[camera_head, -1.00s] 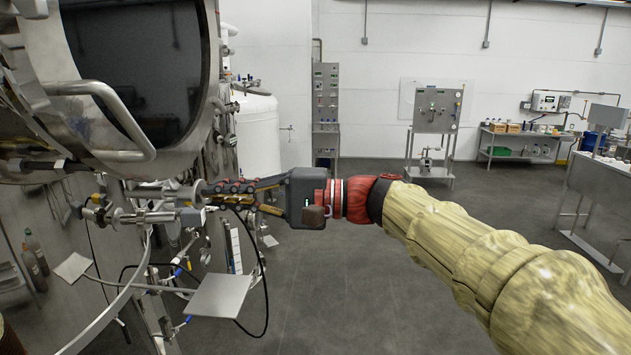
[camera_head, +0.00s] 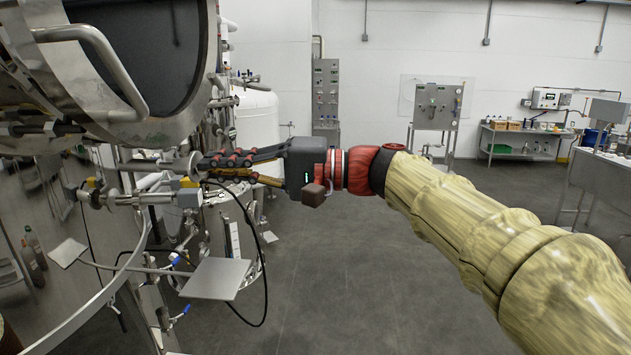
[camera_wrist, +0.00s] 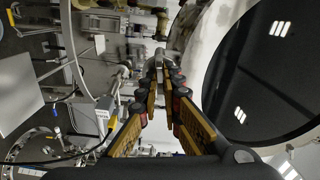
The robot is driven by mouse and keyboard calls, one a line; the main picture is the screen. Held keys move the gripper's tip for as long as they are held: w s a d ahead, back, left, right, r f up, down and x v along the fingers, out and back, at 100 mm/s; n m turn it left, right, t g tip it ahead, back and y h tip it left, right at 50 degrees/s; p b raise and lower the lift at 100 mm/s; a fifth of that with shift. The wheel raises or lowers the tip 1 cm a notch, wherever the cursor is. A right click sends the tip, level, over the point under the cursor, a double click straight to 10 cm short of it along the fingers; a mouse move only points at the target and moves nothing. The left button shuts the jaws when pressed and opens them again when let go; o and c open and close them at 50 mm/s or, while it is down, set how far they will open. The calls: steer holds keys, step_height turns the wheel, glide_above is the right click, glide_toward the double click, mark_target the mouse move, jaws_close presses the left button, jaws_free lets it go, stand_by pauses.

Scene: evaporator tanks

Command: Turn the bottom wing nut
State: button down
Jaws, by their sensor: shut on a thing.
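My gripper (camera_head: 203,163) reaches left from the end of my arm to the side of the steel tank door. Its long dark and tan fingers are closed on the bottom wing nut (camera_head: 190,160), a small metal piece by a round disc on a horizontal rod. In the wrist view, the fingertips (camera_wrist: 160,74) come close together on the grey metal wing nut (camera_wrist: 158,60). The fingers hide much of its shape, so its turn angle is not clear. The tank door (camera_head: 140,60) with its dark round window is just above the fingers.
A bent bar handle (camera_head: 128,82) stands out from the door. Below my gripper are a flat metal plate (camera_head: 215,279), a hanging black cable (camera_head: 262,290) and pipes with blue valves. The grey floor (camera_head: 360,270) to the right is clear.

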stand_by(0.3)
steer(key=shift+n+b, duration=0.3)
steer(key=shift+b, duration=0.05)
steer(key=shift+n+b, duration=0.6)
steer(key=shift+b, duration=0.3)
steer(key=c, duration=1.9)
jaws_free()
steer(key=shift+d, duration=0.15)
